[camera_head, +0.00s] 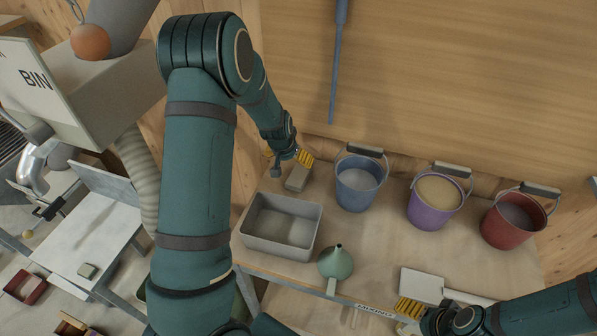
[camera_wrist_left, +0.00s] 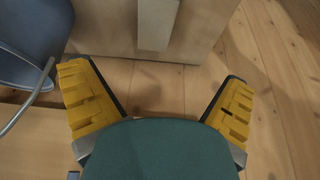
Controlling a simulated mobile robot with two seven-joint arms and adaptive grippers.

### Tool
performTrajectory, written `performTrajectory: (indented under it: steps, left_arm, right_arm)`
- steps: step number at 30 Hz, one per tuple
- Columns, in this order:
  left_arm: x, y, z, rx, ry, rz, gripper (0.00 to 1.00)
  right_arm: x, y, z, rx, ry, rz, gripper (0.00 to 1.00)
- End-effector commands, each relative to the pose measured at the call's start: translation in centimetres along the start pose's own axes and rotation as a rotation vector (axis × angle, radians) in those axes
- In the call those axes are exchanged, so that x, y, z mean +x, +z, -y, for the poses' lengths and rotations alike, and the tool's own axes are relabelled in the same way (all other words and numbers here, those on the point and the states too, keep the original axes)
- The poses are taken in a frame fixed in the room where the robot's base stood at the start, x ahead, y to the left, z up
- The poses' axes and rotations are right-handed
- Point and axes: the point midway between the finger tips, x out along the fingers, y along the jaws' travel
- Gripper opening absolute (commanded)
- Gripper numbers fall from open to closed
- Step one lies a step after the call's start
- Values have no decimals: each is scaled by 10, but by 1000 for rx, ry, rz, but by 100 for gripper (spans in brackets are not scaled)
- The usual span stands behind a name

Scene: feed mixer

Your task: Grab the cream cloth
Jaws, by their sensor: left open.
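A pale cream, flat-topped piece (camera_head: 421,284), which looks like the folded cloth, lies at the front right of the wooden bench. My right gripper (camera_head: 414,312) is at its near edge; I cannot tell whether they touch or how its fingers stand. My left gripper (camera_head: 303,158) is over the back of the bench, just behind a small beige-grey block (camera_head: 297,179) and well away from the cream piece.
A grey tray (camera_head: 262,249) stands in front of the block. Blue (camera_head: 358,197), purple (camera_head: 430,215) and red (camera_head: 507,229) buckets stand along the back. The bench middle is clear. A blue rod (camera_head: 336,70) hangs above.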

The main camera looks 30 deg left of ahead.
Motion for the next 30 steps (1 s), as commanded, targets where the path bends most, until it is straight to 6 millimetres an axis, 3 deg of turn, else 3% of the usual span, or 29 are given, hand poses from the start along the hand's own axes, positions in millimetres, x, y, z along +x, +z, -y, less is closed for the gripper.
performTrajectory:
  steps: [10, 20, 30]
  left_arm:
    - [64, 1, 0, 0, 0, 2, 100]
    - [88, 3, -3, 0, 1, 3, 100]
    - [129, 5, -8, 0, 0, 1, 100]
  right_arm:
    - [3, 0, -1, 0, 1, 0, 83]
    - [2, 0, -1, 0, 1, 0, 83]
    - [0, 0, 0, 0, 0, 0, 83]
